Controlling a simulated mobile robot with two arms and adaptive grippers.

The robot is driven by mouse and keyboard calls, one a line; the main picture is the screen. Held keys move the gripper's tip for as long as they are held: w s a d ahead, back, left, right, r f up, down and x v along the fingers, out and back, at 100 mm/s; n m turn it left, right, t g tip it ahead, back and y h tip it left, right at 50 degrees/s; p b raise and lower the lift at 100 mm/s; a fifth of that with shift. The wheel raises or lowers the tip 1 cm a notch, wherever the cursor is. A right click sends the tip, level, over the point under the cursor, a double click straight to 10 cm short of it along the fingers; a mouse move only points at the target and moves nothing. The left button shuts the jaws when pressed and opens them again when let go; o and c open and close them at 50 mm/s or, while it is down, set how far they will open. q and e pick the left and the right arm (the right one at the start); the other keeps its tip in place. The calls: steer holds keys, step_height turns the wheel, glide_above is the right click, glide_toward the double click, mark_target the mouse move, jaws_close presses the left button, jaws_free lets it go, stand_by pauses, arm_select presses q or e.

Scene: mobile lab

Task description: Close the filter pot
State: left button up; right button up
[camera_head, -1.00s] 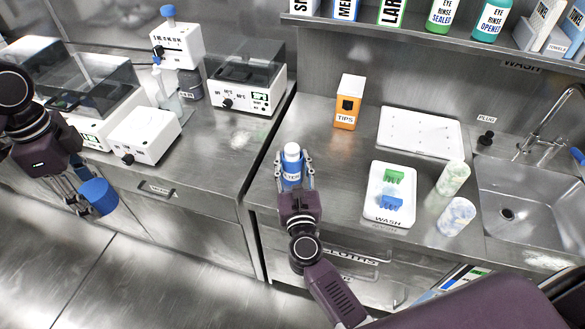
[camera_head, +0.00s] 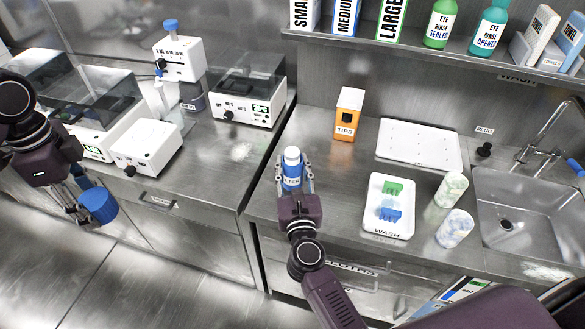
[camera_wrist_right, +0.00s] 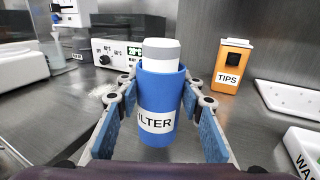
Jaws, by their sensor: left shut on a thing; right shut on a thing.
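The filter pot (camera_head: 292,183) is a blue cylinder with a white label and a pale inner top standing out of it. It is upright near the counter's left front edge. It also shows in the right wrist view (camera_wrist_right: 156,97), where its label reads in part "ILTER". My right gripper (camera_head: 295,180) is shut on the pot, a finger on each side. My left gripper (camera_head: 88,193) is at the far left, away from the pot and in front of the left counter. It is shut on a blue lid (camera_head: 98,206), a short ridged cylinder, held in the air.
An orange tips box (camera_head: 347,115) stands behind the pot. A white wash tray (camera_head: 376,226) with green and blue pieces lies to the right. Lab machines (camera_head: 245,88) fill the left counter.

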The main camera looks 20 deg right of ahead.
steer(key=shift+s+a+r, duration=0.1)
steer(key=shift+s+r, duration=0.05)
steer(key=shift+s, duration=0.15)
steer(key=b+v, duration=0.5)
steer(key=v, duration=1.2)
steer(key=shift+s+b, duration=0.25)
steer(key=shift+b, duration=0.1)
steer(key=o, duration=0.7)
steer(key=shift+c, duration=0.2)
jaws_close()
